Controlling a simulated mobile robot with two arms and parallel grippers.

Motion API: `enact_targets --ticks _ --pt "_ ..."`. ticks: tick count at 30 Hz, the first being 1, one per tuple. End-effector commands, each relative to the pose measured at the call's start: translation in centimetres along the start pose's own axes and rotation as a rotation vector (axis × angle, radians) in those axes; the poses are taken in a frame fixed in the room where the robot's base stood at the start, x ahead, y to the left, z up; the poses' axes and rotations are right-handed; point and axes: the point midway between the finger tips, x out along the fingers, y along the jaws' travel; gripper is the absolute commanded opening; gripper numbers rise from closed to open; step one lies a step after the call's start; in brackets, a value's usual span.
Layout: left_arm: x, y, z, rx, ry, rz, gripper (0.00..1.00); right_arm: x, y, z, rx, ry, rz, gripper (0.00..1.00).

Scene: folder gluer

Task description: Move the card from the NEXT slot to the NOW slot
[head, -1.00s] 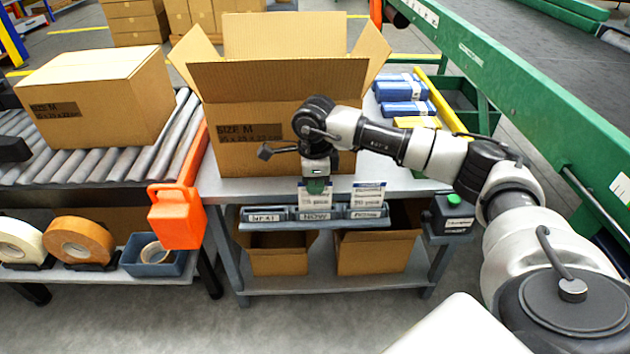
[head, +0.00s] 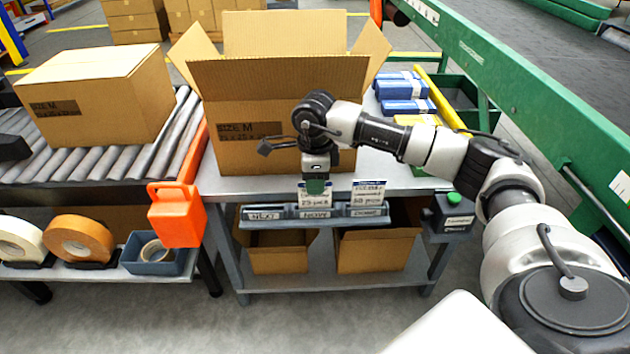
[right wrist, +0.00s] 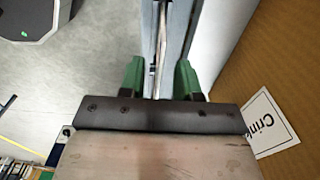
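The slot rack (head: 273,221) runs along the front edge of the grey table, with slots labelled NEXT, NOW and, at right, what looks like DONE. A white card (head: 309,199) stands upright in the NOW slot. Another card (head: 368,193) stands in the right slot. No card shows in the NEXT slot. My right gripper (head: 317,187) is at the top of the NOW card, partly covering it. In the right wrist view its green fingers (right wrist: 160,80) are apart, with a thin edge, seemingly the card's, between them. My left gripper is not in view.
A large open carton (head: 230,105) stands right behind the gripper. Blue packs (head: 402,95) and a green bin (head: 460,100) are at the right. A dark box with a green button (head: 453,205) is right of the rack. An orange container (head: 176,215) hangs at left.

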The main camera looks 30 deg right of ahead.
Motion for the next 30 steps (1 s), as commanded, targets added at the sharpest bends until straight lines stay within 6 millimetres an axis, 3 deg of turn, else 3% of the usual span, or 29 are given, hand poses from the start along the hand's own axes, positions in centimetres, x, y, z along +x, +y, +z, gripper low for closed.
enact_targets --ticks 3,9,15,30 --pt "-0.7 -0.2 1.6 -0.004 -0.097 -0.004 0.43 -2.4 -0.1 0.0 0.0 -0.002 -0.003 0.33" --pt "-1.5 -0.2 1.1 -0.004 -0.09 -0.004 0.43 -6.5 -0.1 0.0 -0.001 -0.003 -0.004 0.33" --pt "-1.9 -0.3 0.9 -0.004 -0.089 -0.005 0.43 -9.2 0.0 0.0 -0.001 0.0 -0.001 0.33" --pt "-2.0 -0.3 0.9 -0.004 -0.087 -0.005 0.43 -9.9 0.0 0.0 0.0 0.0 0.0 0.33"
